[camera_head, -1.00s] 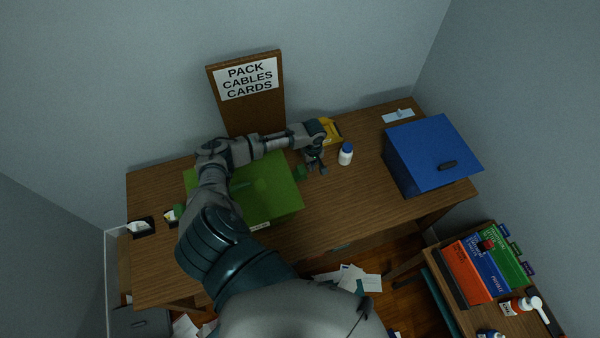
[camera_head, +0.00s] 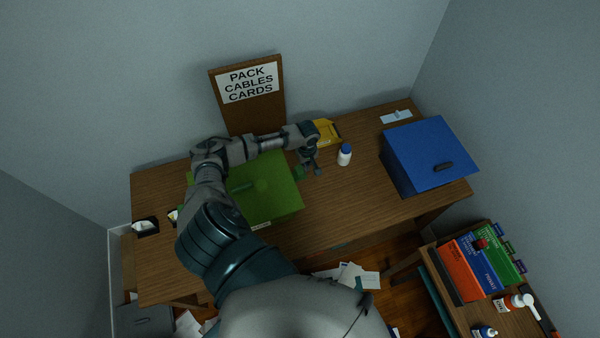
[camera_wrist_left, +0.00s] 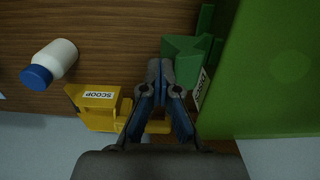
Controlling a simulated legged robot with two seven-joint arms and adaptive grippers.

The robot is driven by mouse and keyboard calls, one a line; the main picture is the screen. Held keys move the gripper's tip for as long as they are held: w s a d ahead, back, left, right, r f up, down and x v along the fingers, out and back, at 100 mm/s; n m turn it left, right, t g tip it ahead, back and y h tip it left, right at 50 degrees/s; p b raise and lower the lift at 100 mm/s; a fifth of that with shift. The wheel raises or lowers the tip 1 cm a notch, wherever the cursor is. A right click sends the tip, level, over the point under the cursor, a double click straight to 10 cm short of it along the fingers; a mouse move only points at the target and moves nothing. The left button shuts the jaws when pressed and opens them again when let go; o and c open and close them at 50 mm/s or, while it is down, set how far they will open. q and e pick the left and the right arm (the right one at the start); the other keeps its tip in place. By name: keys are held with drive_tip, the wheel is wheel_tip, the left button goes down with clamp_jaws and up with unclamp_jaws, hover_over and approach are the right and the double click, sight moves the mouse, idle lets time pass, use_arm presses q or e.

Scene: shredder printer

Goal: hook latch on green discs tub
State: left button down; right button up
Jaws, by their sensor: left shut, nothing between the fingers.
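The green discs tub (camera_head: 275,187) stands on the desk with its lid on, partly hidden behind my left arm. A green latch piece (camera_head: 299,173) sticks out from its right side. It also shows in the left wrist view (camera_wrist_left: 187,56), beside the tub wall (camera_wrist_left: 275,70). My left gripper (camera_head: 316,171) is just right of the latch, pointing down. In the left wrist view its fingertips (camera_wrist_left: 167,68) are together with nothing between them, right against or very near the latch; I cannot tell whether they touch. My right gripper is not in view.
A yellow scoop box (camera_wrist_left: 98,107) and a white bottle with a blue cap (camera_head: 345,155) stand near the gripper. A blue box (camera_head: 425,155) stands at the desk's right. A sign board (camera_head: 250,105) leans behind the tub. Desk front right of the tub is clear.

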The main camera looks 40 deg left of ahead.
sight(300, 170)
use_arm(q)
drive_tip(key=shift+s+a+r+p, duration=0.35)
drive_tip(key=shift+s+r+p, duration=0.45)
drive_tip(key=shift+p, duration=0.1)
drive_tip(key=shift+s+a+r, duration=0.15)
drive_tip(key=shift+s+r, duration=0.05)
drive_tip(key=shift+s, duration=0.05)
drive_tip(key=shift+w, duration=0.15)
drive_tip(key=shift+w+d+r, duration=0.35)
drive_tip(key=shift+w+r, duration=0.15)
drive_tip(key=shift+w, duration=0.15)
drive_tip(key=shift+w+d+r, duration=0.35)
drive_tip(key=shift+w+r, duration=0.15)
drive_tip(key=shift+w, duration=0.1)
drive_tip(key=shift+r, duration=0.1)
wheel_tip(300, 170, up, 7)
idle(0.7)
